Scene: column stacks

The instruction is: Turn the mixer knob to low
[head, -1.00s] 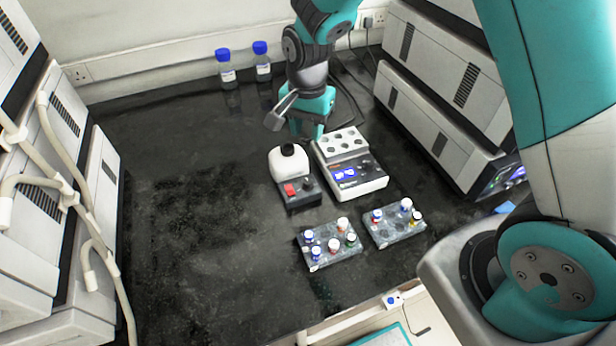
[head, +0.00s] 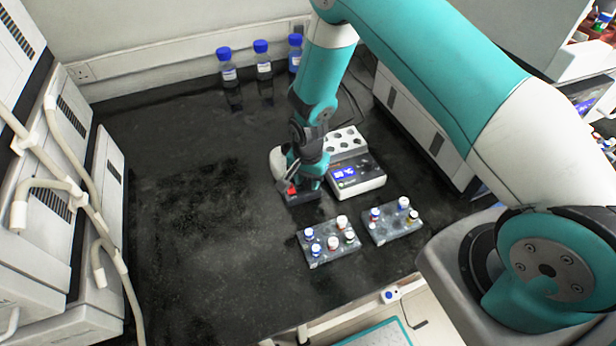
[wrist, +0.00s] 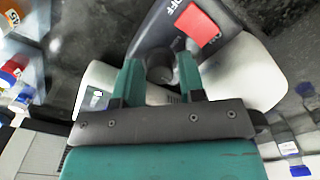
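The mixer is a small device with a dark front panel and a pale rounded rear part (head: 277,158). Its red switch (head: 292,190) shows in the head view, and the red switch (wrist: 198,28) with "OFF" lettering shows in the wrist view. The dark round mixer knob (wrist: 160,68) sits between the two fingers of my gripper (wrist: 160,75). I cannot tell whether the fingers press on it or stand just clear. In the head view my gripper (head: 308,182) is down at the mixer's panel and hides the knob. The knob's pointer and setting marks are not readable.
A white block heater (head: 362,181) with a lit blue display stands close to the right of the mixer. Two vial racks (head: 318,259) (head: 381,236) stand in front. Blue-capped bottles (head: 264,70) stand at the back wall. The bench at left is clear.

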